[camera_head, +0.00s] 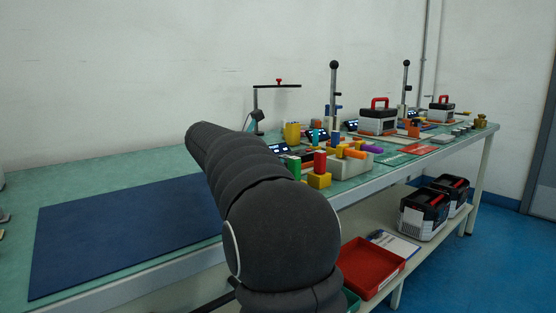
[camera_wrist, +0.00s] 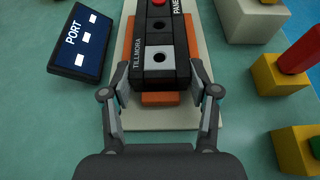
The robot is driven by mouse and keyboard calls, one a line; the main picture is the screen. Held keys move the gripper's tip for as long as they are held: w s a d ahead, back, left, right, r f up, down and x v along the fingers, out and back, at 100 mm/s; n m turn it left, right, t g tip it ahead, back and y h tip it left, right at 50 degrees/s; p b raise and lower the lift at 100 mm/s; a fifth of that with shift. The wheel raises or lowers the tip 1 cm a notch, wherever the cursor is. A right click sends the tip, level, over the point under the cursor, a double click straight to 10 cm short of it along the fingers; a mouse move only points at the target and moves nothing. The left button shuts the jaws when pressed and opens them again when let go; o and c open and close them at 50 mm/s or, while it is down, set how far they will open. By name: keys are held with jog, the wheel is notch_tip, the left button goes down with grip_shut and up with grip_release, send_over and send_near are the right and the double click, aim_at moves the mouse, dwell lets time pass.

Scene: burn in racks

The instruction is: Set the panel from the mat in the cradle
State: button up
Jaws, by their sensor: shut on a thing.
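Under the panel in the wrist view lies an orange piece (camera_wrist: 163,99) on a pale base plate (camera_wrist: 165,119), which seems to be the cradle. I cannot tell whether the panel rests on it or hangs just above. The blue mat (camera_head: 125,232) in the head view is bare. My arm hides the gripper and panel there.
A dark PORT sign (camera_wrist: 81,41) stands left of the panel. In the head view, toolboxes (camera_head: 378,120) and posts stand farther along the bench.

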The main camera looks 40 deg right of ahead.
dwell(0.4)
jog(key=o, duration=1.4)
